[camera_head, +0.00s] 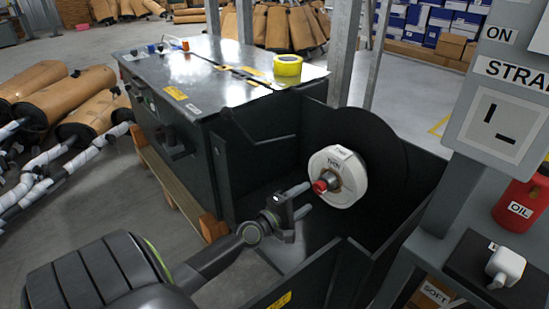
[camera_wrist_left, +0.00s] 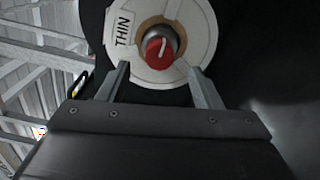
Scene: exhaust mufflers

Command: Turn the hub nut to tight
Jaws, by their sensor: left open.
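The hub nut (camera_head: 321,187) is a red knob at the centre of a white round hub disc (camera_head: 346,163). The disc is mounted in front of a large black round plate inside the dark machine. In the left wrist view the red nut (camera_wrist_left: 160,50) has a white mark pointing nearly straight up, and the disc (camera_wrist_left: 198,25) carries a "THIN" label at its left. My left gripper (camera_head: 303,199) is open, its fingers pointing at the nut from the left and front. In the wrist view its fingertips (camera_wrist_left: 159,68) stand apart on either side below the nut. My right gripper is out of view.
A grey post with a "STRAP" sign (camera_head: 512,76), a red oil can (camera_head: 522,202) and a white device (camera_head: 506,266) stand at right. Wrapped mufflers (camera_head: 88,97) lie at left.

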